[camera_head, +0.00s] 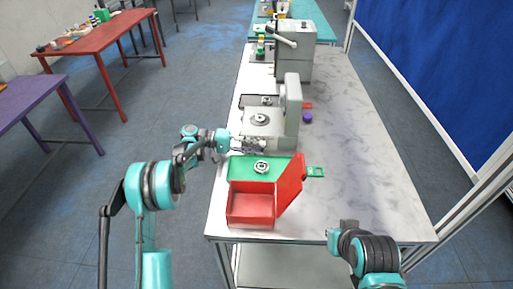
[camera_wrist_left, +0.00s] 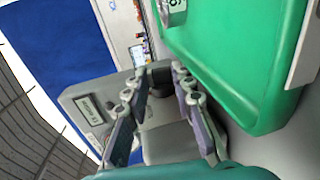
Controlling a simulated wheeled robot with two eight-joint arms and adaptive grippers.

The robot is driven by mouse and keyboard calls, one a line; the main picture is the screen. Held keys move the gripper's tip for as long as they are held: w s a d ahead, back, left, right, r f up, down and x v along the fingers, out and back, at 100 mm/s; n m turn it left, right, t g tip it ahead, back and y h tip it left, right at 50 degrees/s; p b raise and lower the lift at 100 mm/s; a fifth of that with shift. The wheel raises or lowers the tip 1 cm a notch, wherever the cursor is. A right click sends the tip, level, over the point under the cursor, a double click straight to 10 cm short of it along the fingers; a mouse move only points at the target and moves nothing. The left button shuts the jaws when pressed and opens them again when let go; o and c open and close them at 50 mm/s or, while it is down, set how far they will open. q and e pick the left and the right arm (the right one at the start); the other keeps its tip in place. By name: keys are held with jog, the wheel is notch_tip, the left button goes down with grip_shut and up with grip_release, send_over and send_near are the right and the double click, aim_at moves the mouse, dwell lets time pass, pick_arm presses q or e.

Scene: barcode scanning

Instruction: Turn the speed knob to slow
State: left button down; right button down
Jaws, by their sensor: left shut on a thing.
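A light grey machine (camera_head: 287,117) with a round silver disc on top stands on the marbled table. My left gripper (camera_head: 240,145) is at its near left side. In the left wrist view, the two fingers (camera_wrist_left: 159,73) stand on either side of a dark grey knob (camera_wrist_left: 160,84) on the grey machine body (camera_wrist_left: 78,98), which carries a small dark label. The gripper is shut on this knob. The knob's pointer and speed marks are not readable. The knob is hidden or too small in the head view. Only links of my right arm show at lower right.
A red box (camera_head: 250,208) with a green panel (camera_head: 258,171) stands close in front of the machine. The panel also shows beside the fingers in the wrist view (camera_wrist_left: 235,60). A purple round thing (camera_head: 307,117) lies right of the machine. The table's right side (camera_head: 365,150) is clear.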

pick_arm(q)
jog(key=c, duration=1.3)
grip_release()
jog(key=shift+o, duration=0.2)
